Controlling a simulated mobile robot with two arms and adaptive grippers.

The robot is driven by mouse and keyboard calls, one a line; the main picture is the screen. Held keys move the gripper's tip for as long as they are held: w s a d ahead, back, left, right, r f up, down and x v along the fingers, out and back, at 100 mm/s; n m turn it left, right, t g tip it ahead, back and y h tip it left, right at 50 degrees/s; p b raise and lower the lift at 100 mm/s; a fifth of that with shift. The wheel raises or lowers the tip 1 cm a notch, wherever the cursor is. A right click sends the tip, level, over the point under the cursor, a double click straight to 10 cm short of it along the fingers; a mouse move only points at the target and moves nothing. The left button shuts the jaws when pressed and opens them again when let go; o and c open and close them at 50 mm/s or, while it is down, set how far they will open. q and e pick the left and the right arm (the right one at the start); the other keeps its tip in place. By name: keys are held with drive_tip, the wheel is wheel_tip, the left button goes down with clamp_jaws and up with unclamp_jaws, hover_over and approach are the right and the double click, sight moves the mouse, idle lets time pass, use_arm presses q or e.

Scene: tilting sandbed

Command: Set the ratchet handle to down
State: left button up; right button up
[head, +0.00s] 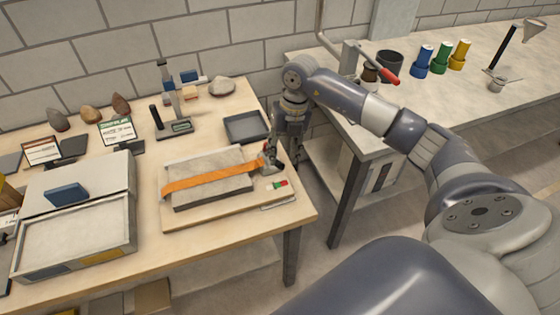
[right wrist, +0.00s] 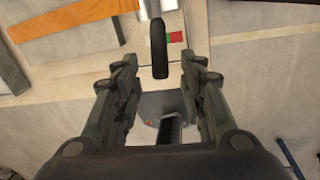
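An orange strap (head: 205,180) runs across a grey slab on a wooden board (head: 235,215) at the front right of the table. The ratchet (head: 267,161) sits at the strap's right end. Its dark handle (right wrist: 159,50) shows in the right wrist view, pointing toward my gripper. My right gripper (head: 288,153) is beside the ratchet, at the table's right edge. In the right wrist view its two fingers (right wrist: 160,72) are apart, with the handle's end in line with the gap. I cannot tell whether they touch it. My left gripper is not in view.
A red and green marker (head: 280,184) lies on the board near the ratchet. A dark tray (head: 247,127) is behind the board. A shallow grey sandbox (head: 75,240) stands at left. A second bench (head: 440,95) stands right, past a gap.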

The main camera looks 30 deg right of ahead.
sight(280, 162)
drive_tip(key=shift+w+a+f+p, duration=0.1)
drive_tip(key=shift+a+f+p, duration=0.15)
drive_tip(key=shift+f, duration=1.05)
drive_tip(key=shift+w+a+f+p, duration=0.1)
drive_tip(key=shift+a+f+p, duration=0.1)
drive_tip(key=shift+f, duration=1.1)
clamp_jaws()
